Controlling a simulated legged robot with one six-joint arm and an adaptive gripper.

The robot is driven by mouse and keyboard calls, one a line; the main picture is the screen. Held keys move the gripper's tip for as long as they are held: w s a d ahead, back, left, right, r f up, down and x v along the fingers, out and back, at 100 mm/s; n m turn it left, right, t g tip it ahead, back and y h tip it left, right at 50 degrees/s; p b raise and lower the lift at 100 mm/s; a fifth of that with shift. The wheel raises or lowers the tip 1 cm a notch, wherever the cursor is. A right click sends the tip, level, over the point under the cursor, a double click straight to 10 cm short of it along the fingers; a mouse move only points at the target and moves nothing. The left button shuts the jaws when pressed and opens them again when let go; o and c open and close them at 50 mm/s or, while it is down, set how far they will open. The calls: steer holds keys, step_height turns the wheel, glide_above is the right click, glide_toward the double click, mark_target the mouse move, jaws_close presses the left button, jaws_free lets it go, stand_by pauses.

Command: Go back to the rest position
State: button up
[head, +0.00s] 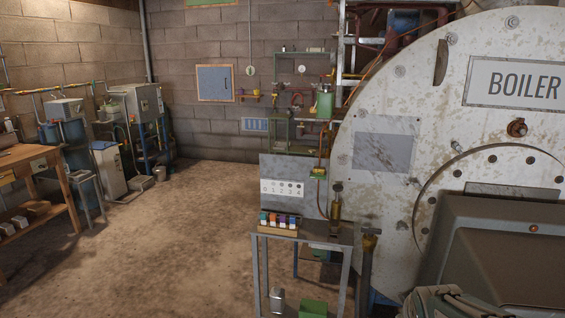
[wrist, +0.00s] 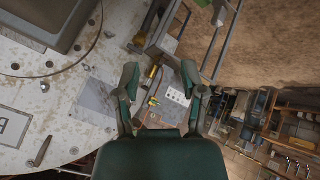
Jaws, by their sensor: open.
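My gripper (wrist: 160,70) shows in the wrist view as two green-grey fingers spread apart on a dark green body. It is open with nothing between the fingers. Behind the gap lie a white numbered panel (wrist: 177,95) and a small brass fitting (wrist: 153,71), apart from the fingers. In the head view the fingers do not show; only a greenish part of my arm appears at the bottom edge.
The big white boiler (head: 390,215) fills the right side, with a grey housing (head: 500,235) at its front. Beside it stands a metal stand (head: 325,233) with a rack of coloured items (head: 278,224). A wooden workbench (head: 38,160) is at far left. The brown floor (head: 165,235) between is clear.

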steer(key=s+a+r+m+g+y, duration=0.1)
steer(key=s+a+r+m, duration=0.1)
steer(key=s+a, duration=0.3)
steer(key=s+a+r+m+g+y, duration=0.1)
steer(key=s+a, duration=0.4)
steer(key=s, duration=0.7)
step_height(320, 180, up, 2)
steer(key=shift+s+a+r+m+y, duration=0.2)
steer(key=shift+a+m+y, duration=0.15)
steer(key=shift+m, duration=0.45)
